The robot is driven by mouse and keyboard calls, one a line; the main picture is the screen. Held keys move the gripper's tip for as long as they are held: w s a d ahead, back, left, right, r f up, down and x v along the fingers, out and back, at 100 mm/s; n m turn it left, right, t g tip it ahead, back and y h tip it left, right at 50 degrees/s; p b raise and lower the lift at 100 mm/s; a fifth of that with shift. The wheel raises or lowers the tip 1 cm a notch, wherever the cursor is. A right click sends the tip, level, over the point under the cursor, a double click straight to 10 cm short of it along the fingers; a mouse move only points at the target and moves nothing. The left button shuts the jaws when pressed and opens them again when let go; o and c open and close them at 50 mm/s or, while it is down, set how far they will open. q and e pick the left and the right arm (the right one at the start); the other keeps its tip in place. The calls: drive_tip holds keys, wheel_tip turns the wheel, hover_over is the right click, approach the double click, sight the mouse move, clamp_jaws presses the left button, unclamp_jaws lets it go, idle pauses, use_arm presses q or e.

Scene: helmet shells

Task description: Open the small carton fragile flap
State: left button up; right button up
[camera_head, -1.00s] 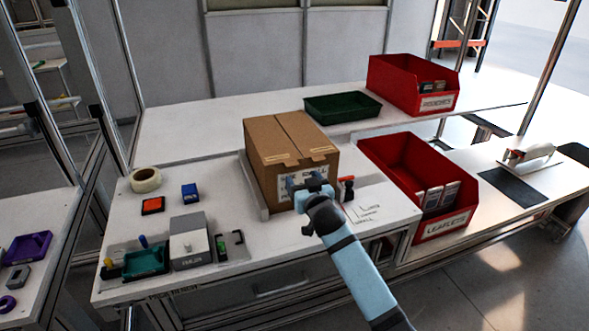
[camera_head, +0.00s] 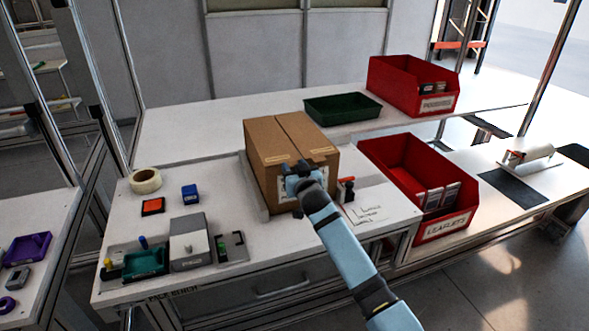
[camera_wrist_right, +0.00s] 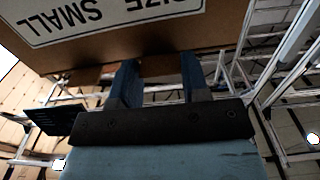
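The small brown carton (camera_head: 280,140) stands on the white bench, with its two top panels lying closed along a middle seam. Its white label (camera_wrist_right: 110,15), with the words "SIZE SMALL" upside down, shows in the right wrist view; in the head view my gripper covers much of it. My right gripper (camera_head: 306,173) is at the carton's upper front face, just below the top front edge. In the right wrist view its two blue fingers (camera_wrist_right: 158,72) stand apart with nothing between them. I cannot tell whether they touch the carton. My left gripper is not in view.
A red leaflets bin (camera_head: 446,226) stands right of the carton, and a red pouches bin (camera_head: 437,104) is behind it. A green tray (camera_head: 343,108) lies at the back. A tape roll (camera_head: 145,180) and small tools lie left. A paper sheet (camera_head: 367,208) lies front right.

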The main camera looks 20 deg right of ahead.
clamp_jaws()
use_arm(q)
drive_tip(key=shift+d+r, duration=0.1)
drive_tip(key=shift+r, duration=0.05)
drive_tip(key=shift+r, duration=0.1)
use_arm(e)
drive_tip(key=shift+r, duration=0.15)
drive_tip(key=r+n+p, duration=0.2)
drive_tip(key=n, duration=0.1)
drive_tip(key=shift+a+r+p, duration=0.15)
drive_tip(key=shift+a+p, duration=0.05)
drive_tip(key=shift+p, duration=0.15)
use_arm(q)
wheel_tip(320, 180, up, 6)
drive_tip(key=p, duration=0.5)
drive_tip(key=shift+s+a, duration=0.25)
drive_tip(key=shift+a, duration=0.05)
use_arm(e)
drive_tip(key=a+r+n, duration=0.4)
drive_tip(key=a+n, duration=0.4)
drive_tip(key=n, duration=0.8)
drive_tip(key=shift+r, duration=0.4)
drive_tip(key=shift+s, duration=0.1)
